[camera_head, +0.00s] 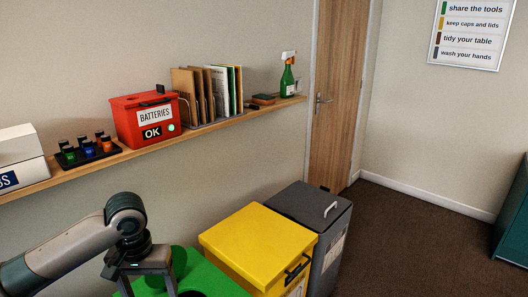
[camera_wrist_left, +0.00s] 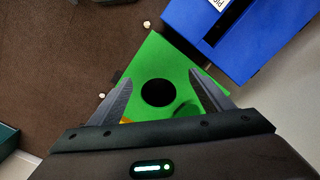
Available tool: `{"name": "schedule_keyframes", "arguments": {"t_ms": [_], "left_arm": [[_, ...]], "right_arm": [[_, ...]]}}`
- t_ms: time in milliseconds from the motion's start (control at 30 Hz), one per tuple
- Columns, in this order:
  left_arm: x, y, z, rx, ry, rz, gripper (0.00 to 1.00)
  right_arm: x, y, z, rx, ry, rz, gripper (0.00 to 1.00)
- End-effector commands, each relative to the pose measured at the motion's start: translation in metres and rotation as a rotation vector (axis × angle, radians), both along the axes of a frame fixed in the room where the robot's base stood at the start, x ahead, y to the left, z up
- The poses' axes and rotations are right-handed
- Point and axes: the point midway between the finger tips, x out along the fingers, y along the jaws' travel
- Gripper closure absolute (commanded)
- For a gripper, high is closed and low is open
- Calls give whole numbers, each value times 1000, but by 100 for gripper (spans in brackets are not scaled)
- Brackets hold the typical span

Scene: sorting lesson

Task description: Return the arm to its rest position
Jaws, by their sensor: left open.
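My left arm comes in from the lower left of the head view. My left gripper (camera_head: 148,288) points down over the green bin (camera_head: 212,276), which has a dark round hole in its lid. In the left wrist view the two fingers of the gripper (camera_wrist_left: 160,78) are spread apart with nothing between them. The green bin's lid (camera_wrist_left: 150,60) and its black hole lie below, framed by the fingers. The right gripper is not in view.
A yellow bin (camera_head: 250,240) and a grey bin (camera_head: 313,213) stand beside the green one. A blue bin (camera_wrist_left: 230,25) shows in the wrist view. A wall shelf (camera_head: 220,124) holds a red battery box (camera_head: 135,125), folders and a spray bottle (camera_head: 288,80).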

Motion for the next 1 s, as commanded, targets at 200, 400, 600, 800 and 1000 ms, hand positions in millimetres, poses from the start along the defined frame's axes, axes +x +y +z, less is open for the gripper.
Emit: {"name": "schedule_keyframes", "arguments": {"t_ms": [200, 400, 600, 800, 1000], "left_arm": [[-2, -7, -8, -11, -7, -23, 27], [-6, -17, -20, -28, -17, -58, 27], [-13, -34, -37, -57, -36, -111, 27], [-25, -57, -62, -102, -66, -179, 27], [-48, -92, -98, -176, -123, -266, 27]], "right_arm": [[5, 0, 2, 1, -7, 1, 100], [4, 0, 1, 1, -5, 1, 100], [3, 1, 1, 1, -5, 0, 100], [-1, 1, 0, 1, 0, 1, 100], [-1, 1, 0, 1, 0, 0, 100]]}}
